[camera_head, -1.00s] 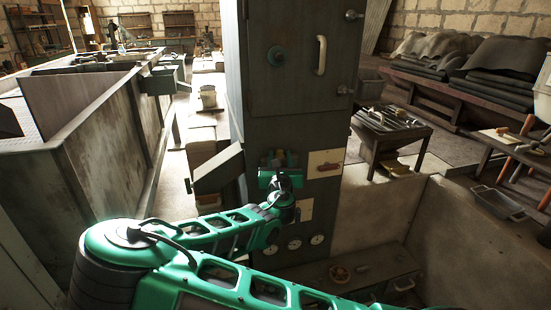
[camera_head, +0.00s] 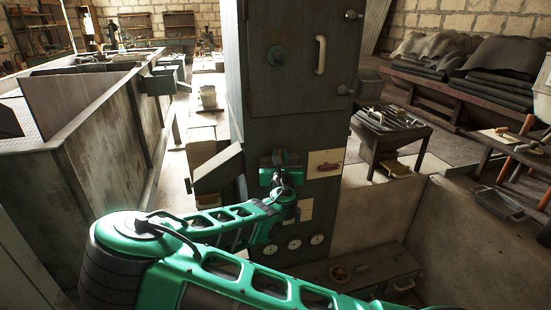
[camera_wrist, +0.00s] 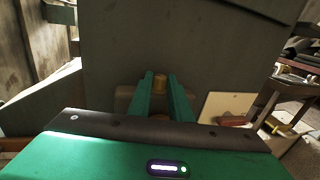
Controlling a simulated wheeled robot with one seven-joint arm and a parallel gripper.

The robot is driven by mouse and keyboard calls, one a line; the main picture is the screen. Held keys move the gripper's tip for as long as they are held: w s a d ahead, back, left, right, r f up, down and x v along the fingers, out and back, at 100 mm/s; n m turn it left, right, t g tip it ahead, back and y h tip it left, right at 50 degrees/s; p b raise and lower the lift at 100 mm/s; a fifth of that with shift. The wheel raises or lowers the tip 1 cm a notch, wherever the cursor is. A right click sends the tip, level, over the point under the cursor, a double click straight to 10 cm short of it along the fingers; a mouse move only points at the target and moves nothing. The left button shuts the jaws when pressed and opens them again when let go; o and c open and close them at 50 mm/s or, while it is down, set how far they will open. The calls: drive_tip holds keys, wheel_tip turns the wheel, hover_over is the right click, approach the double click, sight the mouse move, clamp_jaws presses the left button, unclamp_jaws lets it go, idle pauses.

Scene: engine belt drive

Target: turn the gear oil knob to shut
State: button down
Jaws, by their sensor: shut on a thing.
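The gear oil knob, a small brass-coloured piece (camera_wrist: 160,82), shows in the wrist view between the far ends of my two green fingers, in front of a grey block on the dark cabinet (camera_head: 292,80). My gripper (camera_wrist: 160,86) is shut on it. In the head view my gripper (camera_head: 280,158) is at the cabinet's front face, below its upper door. My own wrist hides the knob there. How far the knob is turned cannot be told.
Right of my gripper is a pale plate with a red handle (camera_head: 327,166). Several round gauges (camera_head: 294,244) sit lower on the cabinet. A slanted grey box (camera_head: 217,170) sticks out at left.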

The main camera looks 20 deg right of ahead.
drive_tip(key=shift+w+d+n+t+y, duration=0.1)
drive_tip(key=shift+d+n+t+y, duration=0.1)
drive_tip(key=shift+n+y, duration=0.45)
drive_tip(key=shift+d+n+t+y, duration=0.15)
drive_tip(key=shift+n+y, duration=0.1)
drive_tip(key=shift+y, duration=0.7)
drive_tip(key=shift+d+r+n+y, duration=0.15)
drive_tip(key=shift+n+y, duration=0.6)
drive_tip(key=shift+y, duration=0.4)
drive_tip(key=shift+d+f+n+y, duration=0.15)
drive_tip(key=shift+n+y, duration=0.6)
drive_tip(key=shift+y, duration=0.4)
drive_tip(key=shift+d+n+g+y, duration=0.25)
drive_tip(key=shift+n+g+y, duration=0.3)
drive_tip(key=shift+n+y, duration=0.65)
drive_tip(key=shift+y, duration=0.6)
drive_tip(key=c, duration=1.6)
unclamp_jaws()
